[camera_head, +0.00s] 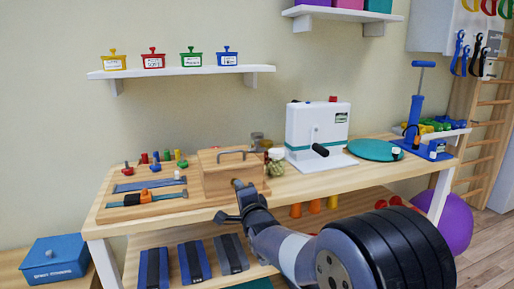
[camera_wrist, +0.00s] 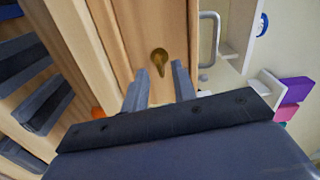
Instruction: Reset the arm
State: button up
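My gripper (camera_head: 243,192) is at the front of the wooden box (camera_head: 211,184) on the table, in the head view. In the wrist view my gripper (camera_wrist: 161,82) has its two fingers apart with a gap between them, and nothing is held. A small brass fitting (camera_wrist: 159,57) on a wooden face shows just beyond the fingertips, apart from them as far as I can tell. The box's grey handle (camera_head: 231,153) is on its top and also shows in the wrist view (camera_wrist: 210,37). My arm reaches in from the lower right and hides part of the table's front edge.
The wooden table (camera_head: 286,186) carries tools on the left, a white crank machine (camera_head: 318,128), a teal disc (camera_head: 375,150) and a blue pump (camera_head: 414,110). A wall shelf (camera_head: 180,71) holds several small lidded pots. Dark blocks (camera_head: 193,263) lie on the lower shelf.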

jog(key=v, duration=0.9)
jog(key=w+a+n+p, duration=0.3)
jog(key=w+n+p, duration=0.7)
jog(key=n+p, duration=0.6)
jog(key=p, duration=0.4)
jog(key=shift+a+r, duration=0.25)
jog(key=shift+a, duration=0.15)
jog(key=shift+f, duration=0.1)
jog(key=shift+s+d, duration=0.1)
jog(key=shift+s, duration=0.1)
dwell(0.4)
